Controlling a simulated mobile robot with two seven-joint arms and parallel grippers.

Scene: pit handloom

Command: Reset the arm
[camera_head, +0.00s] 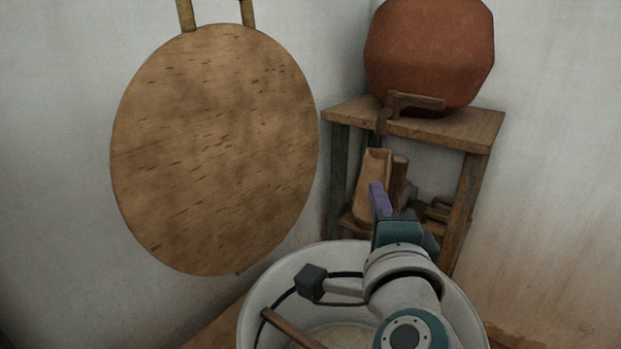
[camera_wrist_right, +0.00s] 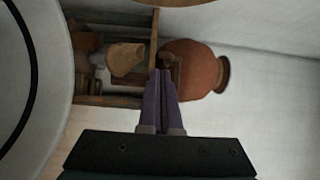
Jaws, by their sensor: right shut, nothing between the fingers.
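My right gripper (camera_head: 378,190) is above the far rim of the white tub, in front of the wooden stand. Its purple fingers (camera_wrist_right: 160,76) lie together in the right wrist view, with nothing between them. My right arm reaches up over the tub from the bottom of the head view. Where the fingers stand in depth against the stand's lower shelf is hard to tell. My left gripper is not in view.
A wooden stand (camera_head: 470,127) in the corner carries a clay pot (camera_head: 430,50), also in the wrist view (camera_wrist_right: 190,68). Wooden pieces (camera_head: 371,180) sit on its lower shelf. A white tub (camera_head: 262,288) holds a stick (camera_head: 290,330). A round board (camera_head: 215,150) stands left.

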